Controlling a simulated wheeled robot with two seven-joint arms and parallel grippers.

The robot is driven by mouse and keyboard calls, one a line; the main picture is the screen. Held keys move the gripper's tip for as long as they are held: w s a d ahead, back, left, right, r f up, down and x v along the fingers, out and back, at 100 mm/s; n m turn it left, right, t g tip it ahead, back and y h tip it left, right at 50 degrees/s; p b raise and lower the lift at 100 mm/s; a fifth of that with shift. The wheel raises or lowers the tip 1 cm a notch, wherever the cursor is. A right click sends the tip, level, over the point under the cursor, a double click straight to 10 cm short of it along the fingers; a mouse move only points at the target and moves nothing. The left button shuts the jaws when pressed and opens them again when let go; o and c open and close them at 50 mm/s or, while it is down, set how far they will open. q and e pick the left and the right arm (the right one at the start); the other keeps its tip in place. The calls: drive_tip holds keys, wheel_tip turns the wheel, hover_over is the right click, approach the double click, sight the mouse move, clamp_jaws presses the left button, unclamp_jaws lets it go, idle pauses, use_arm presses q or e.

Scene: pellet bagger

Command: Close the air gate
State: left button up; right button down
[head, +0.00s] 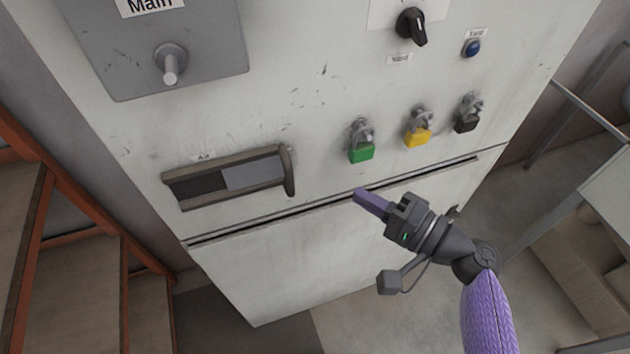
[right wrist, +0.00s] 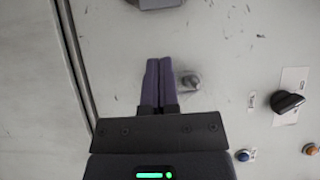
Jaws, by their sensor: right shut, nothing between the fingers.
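The air gate (head: 255,173) is a light grey sliding panel in a dark frame (head: 235,162) low on the left of the cabinet front, under a small label. A dark upright handle (head: 288,170) stands at its right end. The panel covers the right part of the frame, and the left part shows as a dark opening (head: 200,187). My right gripper (head: 358,194) is shut and empty, in front of the cabinet, to the right of the handle and apart from it. Its purple fingers also show in the right wrist view (right wrist: 152,64). My left gripper is not in view.
Green (head: 361,152), yellow (head: 418,138) and black (head: 467,122) padlocks hang on the cabinet right of the gate. A lever (head: 171,68) on the "Main" plate is above it. A rotary switch (head: 412,25) and blue button (head: 472,48) are at upper right. Orange-framed steps (head: 75,290) stand left.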

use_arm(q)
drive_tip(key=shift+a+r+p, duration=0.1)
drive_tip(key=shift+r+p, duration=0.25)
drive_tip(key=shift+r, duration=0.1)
use_arm(e)
drive_tip(key=w+a, duration=0.2)
drive_tip(key=a, duration=0.6)
drive_tip(key=shift+w, duration=0.4)
drive_tip(key=shift+a, duration=0.1)
